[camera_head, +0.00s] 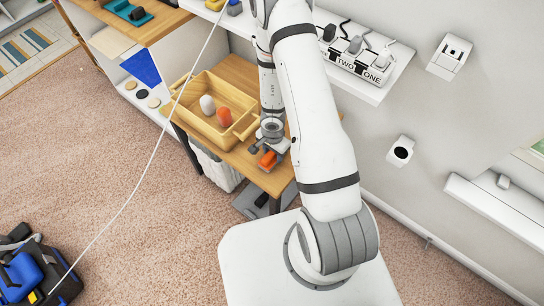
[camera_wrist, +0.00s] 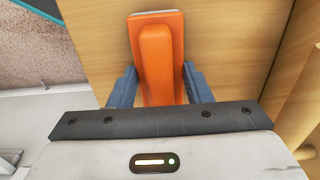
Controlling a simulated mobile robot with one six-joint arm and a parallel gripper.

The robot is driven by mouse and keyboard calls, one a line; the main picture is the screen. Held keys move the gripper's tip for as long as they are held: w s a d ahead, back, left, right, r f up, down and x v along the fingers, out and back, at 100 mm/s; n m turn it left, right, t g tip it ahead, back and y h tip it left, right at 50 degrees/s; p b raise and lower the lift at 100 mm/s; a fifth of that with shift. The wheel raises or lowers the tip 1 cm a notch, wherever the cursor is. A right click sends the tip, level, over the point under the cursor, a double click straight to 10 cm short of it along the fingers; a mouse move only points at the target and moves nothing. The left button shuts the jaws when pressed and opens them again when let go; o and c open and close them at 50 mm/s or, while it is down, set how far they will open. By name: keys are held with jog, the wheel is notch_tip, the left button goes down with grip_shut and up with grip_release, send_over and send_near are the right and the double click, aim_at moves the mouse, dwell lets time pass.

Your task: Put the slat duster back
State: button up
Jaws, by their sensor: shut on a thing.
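My gripper (camera_head: 268,150) is low over the right part of the small wooden table, right of the wooden tray. In the wrist view its two blue-grey fingers (camera_wrist: 160,88) stand on either side of an orange tool (camera_wrist: 160,50), shut on it. The tool looks like the slat duster, with a raised orange middle and a pale edge at its far end. It also shows in the head view as an orange patch (camera_head: 267,160) under the gripper. Whether it touches the tabletop, I cannot tell.
A white shelf (camera_head: 372,95) with a labelled socket block is on the wall. A white cord crosses the view at left.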

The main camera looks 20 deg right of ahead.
jog(key=shift+f, duration=0.2)
jog(key=o, duration=1)
jog(key=w+a+r+n+t+y+p, duration=0.15)
jog(key=r+p, duration=0.25)
jog(key=r, duration=0.9)
jog(key=w+a+r+n+t+y+p, duration=0.1)
jog(key=a+r+n+p, duration=0.25)
jog(key=r, duration=0.95)
jog(key=w+a+r+n+t+y+p, duration=0.15)
jog(key=r+p, duration=0.35)
jog(key=r, duration=0.8)
jog(key=s+d+r+n+h, duration=0.1)
jog(key=s+d+r, duration=0.1)
jog(key=s+r, duration=0.3)
jog(key=s+d+r+n+h, duration=0.1)
jog(key=s+d+r+n, duration=0.1)
jog(key=s+r, duration=0.4)
jog(key=s+d+r+n+h, duration=0.1)
jog(key=s+d+r+h, duration=0.1)
jog(key=s+r, duration=0.3)
jog(key=shift+s+d+r+n, duration=0.1)
jog(key=shift+s+n, duration=0.05)
jog(key=shift+s, duration=0.6)
jog(key=shift+s+d+r+n, duration=0.1)
jog(key=shift+s, duration=0.6)
